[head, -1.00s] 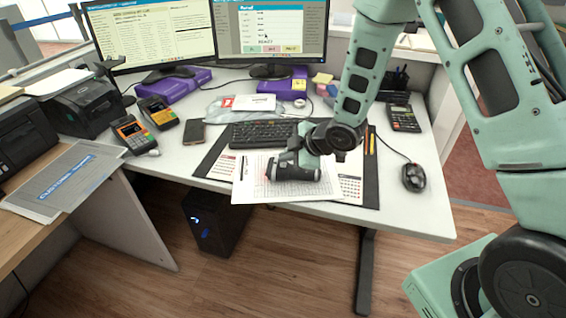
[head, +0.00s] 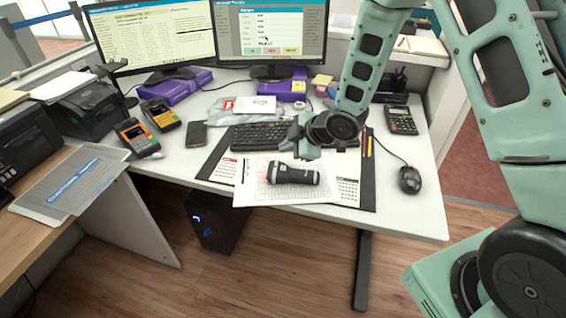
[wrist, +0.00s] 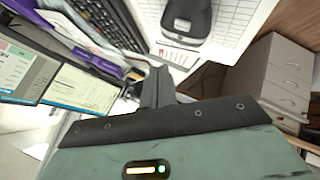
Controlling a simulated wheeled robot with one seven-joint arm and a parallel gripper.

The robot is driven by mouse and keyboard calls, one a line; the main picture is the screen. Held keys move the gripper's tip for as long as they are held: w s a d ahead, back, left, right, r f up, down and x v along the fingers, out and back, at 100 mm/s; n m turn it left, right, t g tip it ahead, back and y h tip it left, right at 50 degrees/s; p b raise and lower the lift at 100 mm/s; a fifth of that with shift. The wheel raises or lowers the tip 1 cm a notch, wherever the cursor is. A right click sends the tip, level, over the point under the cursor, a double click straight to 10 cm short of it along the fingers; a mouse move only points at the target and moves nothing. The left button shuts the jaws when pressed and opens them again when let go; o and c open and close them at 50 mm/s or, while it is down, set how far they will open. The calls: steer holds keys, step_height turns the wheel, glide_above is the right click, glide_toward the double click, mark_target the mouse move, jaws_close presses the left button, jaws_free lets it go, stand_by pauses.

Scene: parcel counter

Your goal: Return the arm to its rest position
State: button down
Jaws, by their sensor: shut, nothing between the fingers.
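My gripper (head: 303,150) is above the desk (head: 420,205), over the front edge of the keyboard, in the head view. It is shut and empty; its shut fingers (wrist: 157,88) show in the wrist view. My arm reaches in from the right. A black cylindrical device (head: 292,173) lies on a printed sheet (head: 250,192), in front of and apart from my gripper. It also shows at the top of the wrist view (wrist: 187,18).
The keyboard (head: 255,137), a mouse (head: 410,180), a calculator (head: 401,120), a phone (head: 196,133) and two card terminals (head: 138,137) sit around on the desk. Two monitors (head: 268,35) stand behind. A black computer tower (head: 216,220) is under the desk. The front right of the desk is clear.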

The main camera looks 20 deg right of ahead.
step_height(320, 180, up, 2)
steer(key=shift+r+p, duration=0.1)
steer(key=shift+p, duration=0.45)
steer(key=s+a+r+m+g+h, duration=0.2)
steer(key=s+a+r+m, duration=0.3)
steer(key=s+r, duration=0.4)
steer(key=s+a+r+m+g+h, duration=0.1)
steer(key=s+r+g, duration=0.1)
steer(key=s, duration=1)
steer(key=s+a+r+m+g+h, duration=0.1)
steer(key=s+r+m+g, duration=0.1)
steer(key=s, duration=0.9)
steer(key=shift+s+r+m+g+h+p, duration=0.3)
steer(key=shift+s+r+g+h+p, duration=0.1)
steer(key=shift+r+g, duration=0.35)
